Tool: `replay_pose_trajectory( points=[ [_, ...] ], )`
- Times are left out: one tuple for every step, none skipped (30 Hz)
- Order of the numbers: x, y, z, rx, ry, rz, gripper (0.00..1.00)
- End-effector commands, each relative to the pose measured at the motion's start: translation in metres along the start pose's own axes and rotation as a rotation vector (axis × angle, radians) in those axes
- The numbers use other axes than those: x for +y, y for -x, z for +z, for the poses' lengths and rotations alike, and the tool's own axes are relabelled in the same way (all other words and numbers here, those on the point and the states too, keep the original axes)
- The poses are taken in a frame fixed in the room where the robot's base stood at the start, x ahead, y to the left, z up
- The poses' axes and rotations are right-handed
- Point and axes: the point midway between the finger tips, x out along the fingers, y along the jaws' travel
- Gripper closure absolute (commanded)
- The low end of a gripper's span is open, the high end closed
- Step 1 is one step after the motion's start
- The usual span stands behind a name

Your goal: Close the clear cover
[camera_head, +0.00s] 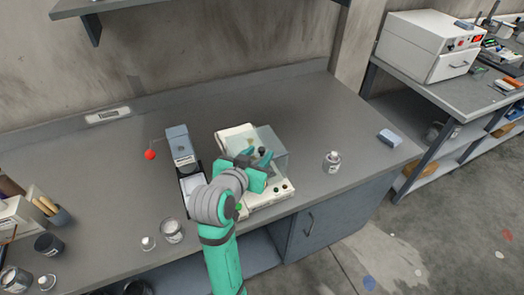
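The clear cover (273,140) is a see-through, grey-tinted box-like lid on a cream bench device (231,133), right of the device's back part. It looks raised, but its exact angle is hard to tell. My green gripper (259,155) is over the middle of the device, at the cover's near left side. A small dark knob-like part shows by the fingertips. I cannot tell whether the fingers touch the cover or how far apart they are. My arm and gripper hide much of the device's left and front.
A grey-blue instrument (179,143) with a red ball (150,155) on a thin rod stands left of the device. A metal can (332,161) stands to the right, and a blue-grey block (389,138) lies near the right edge.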

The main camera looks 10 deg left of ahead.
Motion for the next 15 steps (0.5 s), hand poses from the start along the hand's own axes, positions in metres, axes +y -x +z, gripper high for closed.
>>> replay_pose_trajectory(
  points=[
    [-0.001,0.011,0.0,0.002,0.0,-0.003,0.63],
    [0.0,0.017,-0.001,0.002,-0.001,-0.003,0.63],
    [0.0,0.024,0.0,0.001,-0.001,-0.002,0.63],
    [0.0,0.03,-0.001,0.003,-0.001,-0.001,0.63],
    [0.0,0.035,-0.001,0.002,0.0,-0.002,0.63],
    [0.0,0.042,0.0,0.002,0.0,-0.002,0.63],
    [0.0,0.047,-0.001,0.002,-0.001,-0.001,0.63],
    [0.001,0.051,0.0,0.001,-0.001,-0.001,0.63],
    [0.0,0.056,0.0,0.002,-0.001,-0.001,0.63],
    [0.0,0.06,-0.001,0.002,-0.001,-0.001,0.63],
    [0.001,0.063,0.0,0.001,-0.001,0.0,0.63],
    [0.001,0.066,0.0,0.0,-0.001,0.001,0.63],
    [0.001,0.068,0.0,0.001,-0.001,0.001,0.63],
    [0.001,0.07,0.0,0.001,-0.002,0.001,0.63],
    [0.001,0.072,0.0,0.0,-0.002,0.001,0.63]
  ],
)
